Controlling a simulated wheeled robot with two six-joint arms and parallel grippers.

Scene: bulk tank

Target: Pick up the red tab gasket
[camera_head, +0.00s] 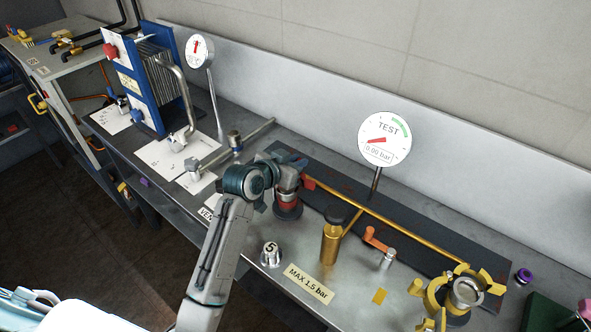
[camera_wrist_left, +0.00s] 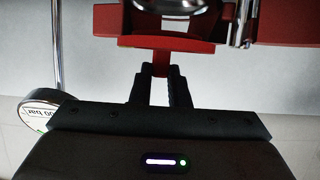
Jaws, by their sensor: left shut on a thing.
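My left gripper (camera_wrist_left: 161,74) is shut on a narrow red tab in the left wrist view. The tab belongs to a red piece, which I take for the red tab gasket (camera_wrist_left: 161,56). It adjoins wider red parts around a shiny metal fitting, and I cannot tell whether it is clear of them. In the head view my left wrist reaches over the bench beside a red-banded fitting (camera_head: 287,198). A small red piece (camera_head: 309,184) shows just right of it. The fingertips are largely hidden there. My right gripper is not in view.
The TEST gauge (camera_head: 384,139) stands behind, reading 0.00 bar. A brass pipe (camera_head: 390,222) runs right to a clamp fitting (camera_head: 466,291). A brass cylinder (camera_head: 331,243), an orange-handled valve (camera_head: 378,240) and a numbered metal piece (camera_head: 271,254) stand nearby. A blue plate unit (camera_head: 140,88) stands left.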

